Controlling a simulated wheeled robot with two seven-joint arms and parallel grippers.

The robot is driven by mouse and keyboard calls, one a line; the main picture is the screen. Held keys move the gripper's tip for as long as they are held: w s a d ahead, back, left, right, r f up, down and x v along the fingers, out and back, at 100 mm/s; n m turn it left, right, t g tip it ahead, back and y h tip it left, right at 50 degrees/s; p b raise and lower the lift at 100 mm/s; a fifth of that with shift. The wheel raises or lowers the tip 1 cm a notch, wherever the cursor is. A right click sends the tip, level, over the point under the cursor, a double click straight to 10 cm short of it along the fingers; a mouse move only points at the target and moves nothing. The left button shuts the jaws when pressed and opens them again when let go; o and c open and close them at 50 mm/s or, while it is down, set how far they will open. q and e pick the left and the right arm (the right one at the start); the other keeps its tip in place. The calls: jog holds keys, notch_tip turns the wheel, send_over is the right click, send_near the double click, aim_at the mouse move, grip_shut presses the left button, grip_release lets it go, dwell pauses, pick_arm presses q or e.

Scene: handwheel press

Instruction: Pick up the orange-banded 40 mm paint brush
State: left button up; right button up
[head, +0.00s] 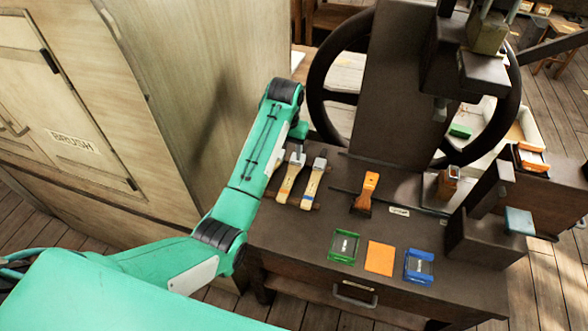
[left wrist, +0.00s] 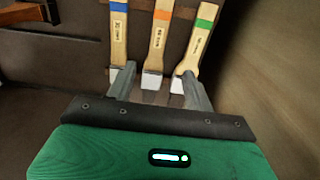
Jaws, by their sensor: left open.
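The orange-banded brush (left wrist: 159,35) is the middle of three pale-handled brushes in the left wrist view, its metal ferrule towards me. The blue-banded brush (left wrist: 118,38) lies to its left and the green-banded brush (left wrist: 196,42) to its right. My left gripper (left wrist: 155,80) is open, with its fingers on either side of the orange-banded brush's ferrule end, close to the outer brushes' ferrules. I cannot tell whether they touch. In the head view, two brush handles show, the left one (head: 289,182) partly beside my left gripper (head: 298,142); the third is hidden behind my arm.
A tall cabinet (head: 190,90) stands close on the left.

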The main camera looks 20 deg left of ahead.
pick_arm(q)
jog(key=p, duration=0.1)
send_over(290, 177)
notch_tip(290, 177, down, 8)
jog(key=shift+s+a+r, duration=0.1)
jog(key=shift+r, duration=0.15)
jog(key=shift+f, duration=0.55)
notch_tip(290, 177, down, 4)
jog(key=shift+f+p, duration=0.15)
jog(key=shift+p, duration=0.5)
jog(key=c, duration=1.1)
